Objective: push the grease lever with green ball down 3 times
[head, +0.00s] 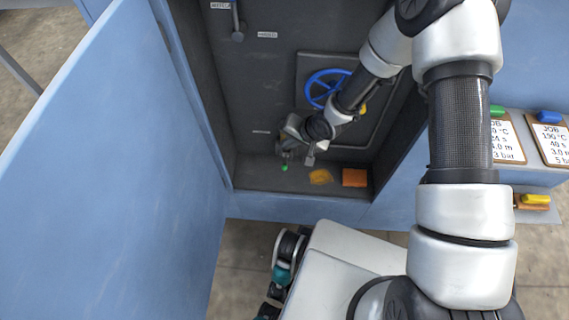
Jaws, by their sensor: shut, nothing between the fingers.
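The green ball (284,167) of the grease lever shows low in the open cabinet, near its floor and left of the middle. The rest of the lever is mostly hidden behind my gripper and wrist. My gripper (297,156) is in the cabinet just above and to the right of the green ball, pointing downward. It is shut and empty. I cannot tell from this view whether it touches the lever.
A blue handwheel (327,88) sits on the back panel behind my arm. A yellow patch (320,177) and an orange block (354,178) lie on the cabinet floor. A large blue door (110,160) stands open at left. Another lever (237,28) hangs at upper left.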

